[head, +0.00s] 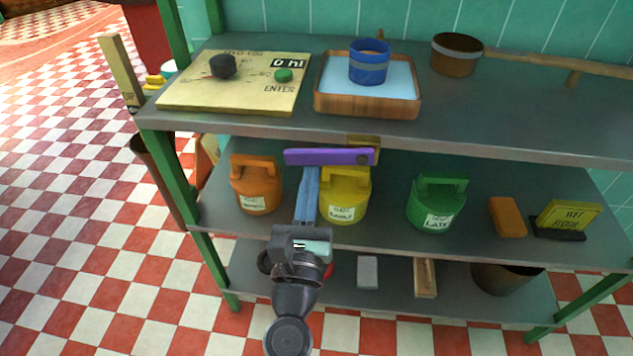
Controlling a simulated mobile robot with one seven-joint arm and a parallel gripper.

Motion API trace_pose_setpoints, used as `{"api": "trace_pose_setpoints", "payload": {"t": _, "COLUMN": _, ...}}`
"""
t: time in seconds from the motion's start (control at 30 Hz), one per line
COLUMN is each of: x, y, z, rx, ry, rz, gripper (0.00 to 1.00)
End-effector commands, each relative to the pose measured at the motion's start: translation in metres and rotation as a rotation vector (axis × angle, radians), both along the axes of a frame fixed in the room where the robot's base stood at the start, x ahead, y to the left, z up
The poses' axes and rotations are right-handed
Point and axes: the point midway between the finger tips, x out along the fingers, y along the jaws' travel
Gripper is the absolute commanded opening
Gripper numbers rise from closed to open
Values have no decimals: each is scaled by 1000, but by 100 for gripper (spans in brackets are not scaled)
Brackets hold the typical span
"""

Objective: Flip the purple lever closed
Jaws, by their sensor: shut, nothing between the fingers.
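The purple lever (325,157) is a long flat bar just below the front edge of the top shelf. It lies about level, with a dark pivot spot near its right end and a yellowish block (364,141) behind that end. My gripper (312,172) reaches up from below, with its long blue fingers shut and empty. The fingertips overlap or sit just under the lever's left half in the picture. I cannot tell whether they touch it.
Orange (256,188), yellow (345,200) and green (437,205) lidded canisters stand on the middle shelf. The top shelf holds a control panel (235,97), a wooden tray (368,112) with a blue cup (370,65), and a copper pan (456,56). Checkered floor is open at left.

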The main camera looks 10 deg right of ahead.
Motion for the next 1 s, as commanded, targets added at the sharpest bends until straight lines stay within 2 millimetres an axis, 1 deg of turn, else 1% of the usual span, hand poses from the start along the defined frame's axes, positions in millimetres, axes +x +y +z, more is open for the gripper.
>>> {"api": "trace_pose_setpoints", "payload": {"t": 0.03, "x": 0, "y": 1, "z": 4, "rx": -2, "ry": -2, "rz": 1, "gripper": 0}}
{"api": "trace_pose_setpoints", "payload": {"t": 0.13, "x": 1, "y": 3, "z": 7, "rx": -3, "ry": -2, "rz": 2, "gripper": 0}}
{"api": "trace_pose_setpoints", "payload": {"t": 0.5, "x": 1, "y": 4, "z": 9, "rx": -6, "ry": -1, "rz": 2, "gripper": 0}}
{"api": "trace_pose_setpoints", "payload": {"t": 0.87, "x": 1, "y": 4, "z": 8, "rx": -6, "ry": 1, "rz": 1, "gripper": 0}}
{"api": "trace_pose_setpoints", "payload": {"t": 1.0, "x": 2, "y": 3, "z": -1, "rx": -6, "ry": 1, "rz": 1, "gripper": 0}}
